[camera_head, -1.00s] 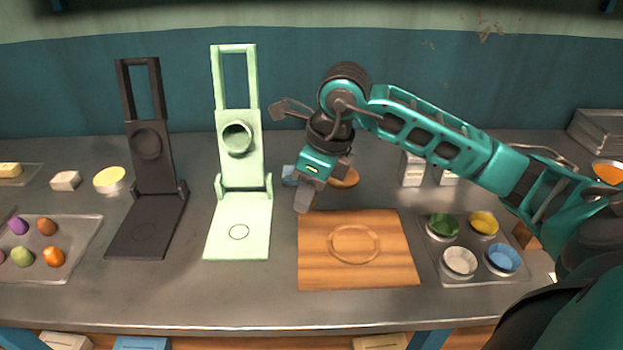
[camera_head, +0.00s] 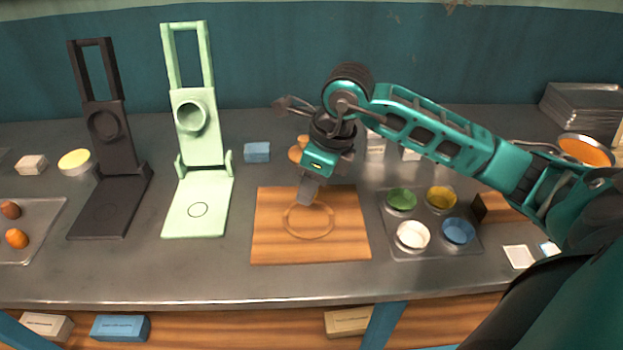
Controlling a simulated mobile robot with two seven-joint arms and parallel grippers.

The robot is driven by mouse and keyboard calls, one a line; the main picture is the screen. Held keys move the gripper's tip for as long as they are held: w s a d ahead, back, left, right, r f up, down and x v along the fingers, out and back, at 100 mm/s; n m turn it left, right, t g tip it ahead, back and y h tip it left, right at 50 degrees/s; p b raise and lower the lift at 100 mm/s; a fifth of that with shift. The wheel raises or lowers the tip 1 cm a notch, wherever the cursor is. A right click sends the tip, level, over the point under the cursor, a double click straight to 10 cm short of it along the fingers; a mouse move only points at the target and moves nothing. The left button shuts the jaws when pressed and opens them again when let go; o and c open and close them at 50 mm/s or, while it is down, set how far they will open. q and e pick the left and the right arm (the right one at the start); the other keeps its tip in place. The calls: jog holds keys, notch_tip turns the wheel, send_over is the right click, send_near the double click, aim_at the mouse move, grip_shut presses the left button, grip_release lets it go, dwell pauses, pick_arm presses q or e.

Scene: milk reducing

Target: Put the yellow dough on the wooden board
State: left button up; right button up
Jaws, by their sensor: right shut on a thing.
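The wooden board (camera_head: 335,250) lies flat on the counter, with a ring-shaped groove (camera_head: 308,236) in it. My right gripper (camera_head: 307,200) points down over the board's back middle part, near the groove. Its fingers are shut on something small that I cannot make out. A yellow round piece (camera_head: 75,158) sits in a shallow dish at the far left. A yellow-filled bowl (camera_head: 441,197) stands at the right. I cannot tell whether either yellow thing is the dough. No yellow piece shows on the board. My left gripper is out of view.
A green press (camera_head: 198,205) and a black press (camera_head: 108,208) stand left of the board. A tray (camera_head: 388,240) with green, yellow, white and blue bowls is close to its right. A blue box (camera_head: 257,152) stands behind. The counter in front is clear.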

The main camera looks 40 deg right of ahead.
aim_at(307, 219)
jog(key=shift+f+b, duration=1.95)
jog(key=shift+f, duration=0.9)
jog(key=shift+f+b, duration=0.35)
jog(key=shift+b, duration=0.4)
jog(key=o, duration=1.3)
jog(key=shift+o, duration=1.2)
jog(key=shift+r+p, duration=0.4)
jog(key=shift+r, duration=0.15)
jog(key=shift+r+p, duration=2)
jog(key=shift+r, duration=1)
jog(key=shift+s+f, duration=0.1)
